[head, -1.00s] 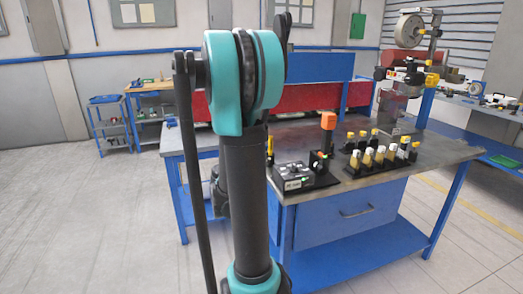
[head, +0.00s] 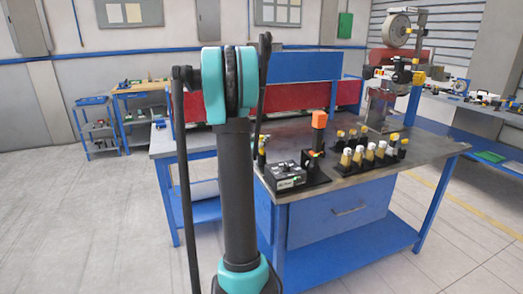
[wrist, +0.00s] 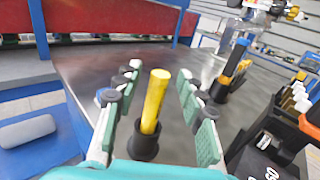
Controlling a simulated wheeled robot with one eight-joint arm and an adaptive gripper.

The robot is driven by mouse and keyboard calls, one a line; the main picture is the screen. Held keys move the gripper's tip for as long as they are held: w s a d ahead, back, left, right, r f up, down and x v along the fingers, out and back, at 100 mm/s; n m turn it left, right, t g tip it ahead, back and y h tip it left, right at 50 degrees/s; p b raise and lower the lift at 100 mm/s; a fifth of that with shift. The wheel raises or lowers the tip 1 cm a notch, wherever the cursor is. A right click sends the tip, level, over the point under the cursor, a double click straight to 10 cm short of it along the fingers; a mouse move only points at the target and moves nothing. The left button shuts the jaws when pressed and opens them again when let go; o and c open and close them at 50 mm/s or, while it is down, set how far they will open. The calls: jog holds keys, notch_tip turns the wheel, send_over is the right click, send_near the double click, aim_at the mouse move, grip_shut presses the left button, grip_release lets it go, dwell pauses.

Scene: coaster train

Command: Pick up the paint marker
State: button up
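A yellow rod-shaped object, which looks like the paint marker (wrist: 154,100), stands slightly tilted in a black round holder (wrist: 144,145) on the grey table in the wrist view. My gripper (wrist: 156,82) is open, with one green-padded finger on each side of the yellow object. Gaps show between the object and both fingers, and it is still seated in the holder. In the head view, my arm hides the gripper, and a small yellow-and-black item (head: 262,149) shows just right of the arm.
Right of the gripper, a black holder with blue and orange tools (wrist: 233,72) stands close by. A red panel (wrist: 110,18) runs along the back.

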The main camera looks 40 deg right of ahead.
jog(key=shift+x, duration=2.8)
jog(key=shift+f, duration=0.15)
grip_shut()
